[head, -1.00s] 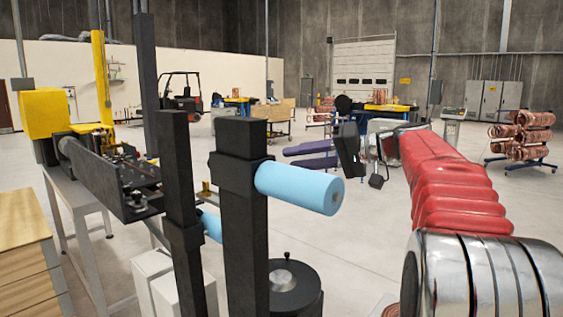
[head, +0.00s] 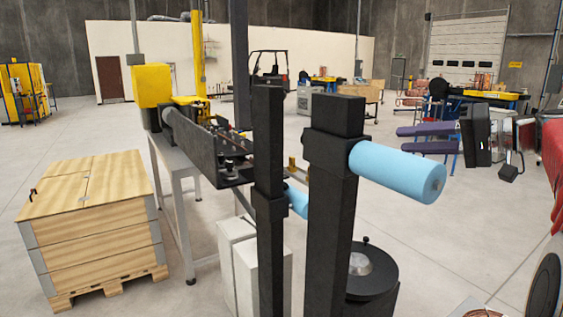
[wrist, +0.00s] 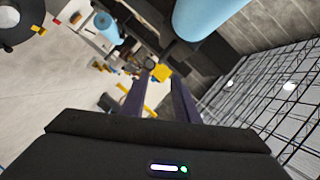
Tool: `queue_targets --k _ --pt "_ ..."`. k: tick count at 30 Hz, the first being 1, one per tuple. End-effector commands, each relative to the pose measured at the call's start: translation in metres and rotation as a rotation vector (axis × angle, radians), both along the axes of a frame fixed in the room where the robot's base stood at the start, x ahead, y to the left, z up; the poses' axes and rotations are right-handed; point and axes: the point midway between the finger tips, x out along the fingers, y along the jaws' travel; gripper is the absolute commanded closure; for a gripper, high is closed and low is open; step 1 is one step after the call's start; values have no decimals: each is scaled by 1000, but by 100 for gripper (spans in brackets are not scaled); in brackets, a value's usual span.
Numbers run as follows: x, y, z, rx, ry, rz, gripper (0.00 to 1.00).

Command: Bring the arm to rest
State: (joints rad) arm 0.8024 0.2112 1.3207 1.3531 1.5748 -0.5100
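My gripper (head: 398,140) is at the right of the head view, with its black body (head: 478,136) and two purple fingers pointing left. In the wrist view my gripper (wrist: 160,76) shows both fingers apart with nothing held between them. My red-sleeved arm shows only at the right edge of the head view. In the picture, the gripper appears beyond and just right of a blue roller (head: 397,172). That blue roller also shows at the top of the wrist view (wrist: 205,14).
Black posts (head: 331,200) carrying blue rollers stand in front. A black machine (head: 205,150) on a grey stand is left of them. A wooden crate (head: 95,240) sits at the left. A black round base (head: 372,275) is low. Open grey floor lies behind.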

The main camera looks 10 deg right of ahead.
Motion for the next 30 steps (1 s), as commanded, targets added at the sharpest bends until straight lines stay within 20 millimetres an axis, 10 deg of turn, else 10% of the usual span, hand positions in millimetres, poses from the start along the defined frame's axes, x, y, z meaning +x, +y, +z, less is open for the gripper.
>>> queue_targets --k 11,21,30 --pt "-5 -31 -118 -30 361 -227 72" --pt "-69 26 -223 -267 656 -325 72" --pt "-135 78 -277 -531 738 -320 72"
